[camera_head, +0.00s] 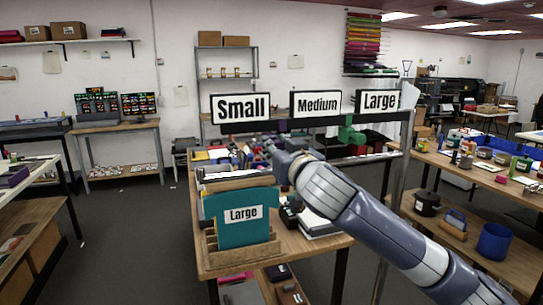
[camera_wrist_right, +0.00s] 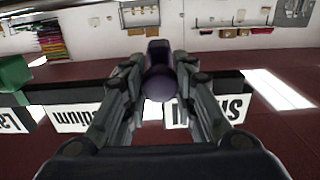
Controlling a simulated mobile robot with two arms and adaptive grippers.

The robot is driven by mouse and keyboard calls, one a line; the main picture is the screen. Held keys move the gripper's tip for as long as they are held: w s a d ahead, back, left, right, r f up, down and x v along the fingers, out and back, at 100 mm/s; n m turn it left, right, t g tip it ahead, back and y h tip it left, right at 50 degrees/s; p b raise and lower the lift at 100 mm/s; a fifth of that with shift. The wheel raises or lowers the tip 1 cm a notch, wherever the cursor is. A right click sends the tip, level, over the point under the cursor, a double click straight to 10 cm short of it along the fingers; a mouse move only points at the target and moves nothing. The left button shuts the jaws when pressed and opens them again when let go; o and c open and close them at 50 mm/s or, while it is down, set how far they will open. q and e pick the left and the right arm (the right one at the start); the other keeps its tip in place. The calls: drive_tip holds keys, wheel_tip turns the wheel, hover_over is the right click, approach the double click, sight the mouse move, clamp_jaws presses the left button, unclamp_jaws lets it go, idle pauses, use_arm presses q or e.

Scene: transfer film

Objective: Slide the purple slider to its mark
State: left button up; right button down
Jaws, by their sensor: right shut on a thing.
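The purple slider (camera_head: 283,126) sits on a dark horizontal rail (camera_head: 320,121), between the Small sign (camera_head: 241,108) and the Medium sign (camera_head: 316,103). In the right wrist view its rounded dark purple knob (camera_wrist_right: 160,82) is between my fingers. My right gripper (camera_wrist_right: 160,88) is shut on that knob; in the head view it (camera_head: 279,153) reaches up from the right, just below the rail. A green slider (camera_head: 351,136) hangs farther right, near the Large sign (camera_head: 377,101). My left gripper is not in view.
Below the rail stands a wooden table (camera_head: 314,243) crowded with items. A side table (camera_head: 490,186) with jars and a pot is on the right.

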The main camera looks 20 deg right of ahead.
drive_tip(key=d, duration=0.2)
drive_tip(key=shift+d, duration=0.4)
drive_tip(key=c, duration=1.7)
unclamp_jaws()
drive_tip(key=shift+d, duration=0.15)
drive_tip(key=o, duration=0.4)
drive_tip(key=shift+d, duration=0.15)
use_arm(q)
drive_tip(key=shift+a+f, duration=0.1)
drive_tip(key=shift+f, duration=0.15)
use_arm(e)
drive_tip(key=s, duration=1.2)
drive_tip(key=shift+d, duration=0.2)
